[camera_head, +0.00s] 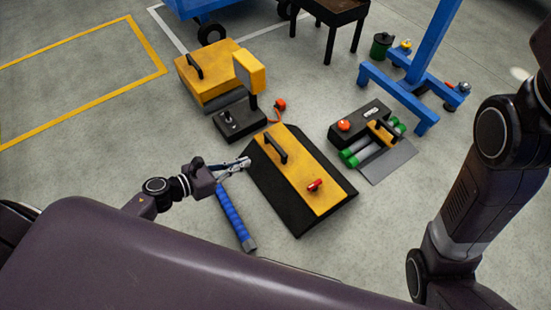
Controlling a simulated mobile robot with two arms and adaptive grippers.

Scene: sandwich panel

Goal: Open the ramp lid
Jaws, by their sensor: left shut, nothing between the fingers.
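The ramp lid (297,168) is a yellow panel lying closed on a wide black sloped base (268,181) on the floor, in the middle of the head view. It has a black bar handle (276,149) near its far end and a red latch or knob (314,185) near its near end. My left gripper (246,162) is shut and empty at the left edge of the black base, short of the handle. I cannot tell whether it touches the base. My right gripper is out of view; only its arm shows at the right.
A blue-gripped tool (235,216) lies below my left gripper. Behind the ramp stand a yellow box (209,82) and a black switch box (240,117). To the right are a black box (359,123) with green-ended cylinders (364,154) and a blue stand (410,87).

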